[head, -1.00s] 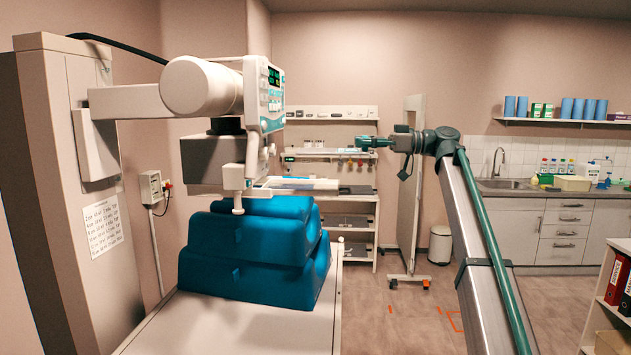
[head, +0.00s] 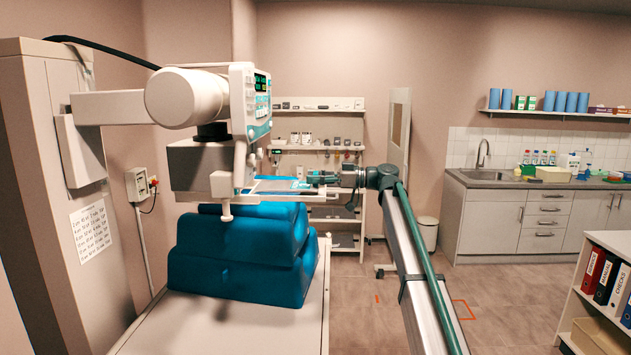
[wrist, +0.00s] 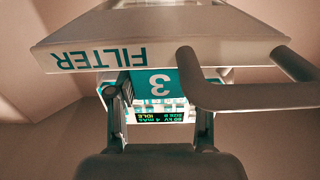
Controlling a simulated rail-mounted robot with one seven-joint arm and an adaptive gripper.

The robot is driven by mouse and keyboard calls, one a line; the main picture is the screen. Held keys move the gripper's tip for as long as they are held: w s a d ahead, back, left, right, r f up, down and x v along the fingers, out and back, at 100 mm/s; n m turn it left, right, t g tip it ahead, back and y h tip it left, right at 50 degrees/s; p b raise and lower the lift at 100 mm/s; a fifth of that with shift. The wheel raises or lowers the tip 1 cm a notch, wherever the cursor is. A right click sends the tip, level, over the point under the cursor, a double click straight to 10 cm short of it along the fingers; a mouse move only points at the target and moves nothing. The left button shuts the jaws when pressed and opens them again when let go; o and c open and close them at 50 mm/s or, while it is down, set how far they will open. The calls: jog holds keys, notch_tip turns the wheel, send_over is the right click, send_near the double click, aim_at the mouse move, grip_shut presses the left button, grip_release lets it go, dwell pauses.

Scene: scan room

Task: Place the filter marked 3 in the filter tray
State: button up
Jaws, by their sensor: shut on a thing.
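The filter marked 3 (wrist: 158,82) shows in the wrist view as a teal piece with a white 3, upside down. My gripper (wrist: 160,102) is shut on it, one finger on each side. In the head view my gripper (head: 312,178) is at the right end of the pale filter tray (head: 262,193), which sticks out below the dark tube housing. In the wrist view the tray's front (wrist: 200,52), lettered FILTER upside down, crosses the top and partly covers the filter. Whether the filter touches the tray cannot be told.
A grey bar handle (wrist: 250,97) stands close beside the filter in the wrist view. The control panel (head: 258,100) and tube housing (head: 200,163) are left of my gripper. Blue cushions (head: 240,262) lie below on the table (head: 240,325). Shelves (head: 318,145) stand behind.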

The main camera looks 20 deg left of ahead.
jog(key=shift+f, duration=0.9)
jog(key=shift+f, duration=0.15)
jog(key=o, duration=1.2)
jog(key=shift+o, duration=0.2)
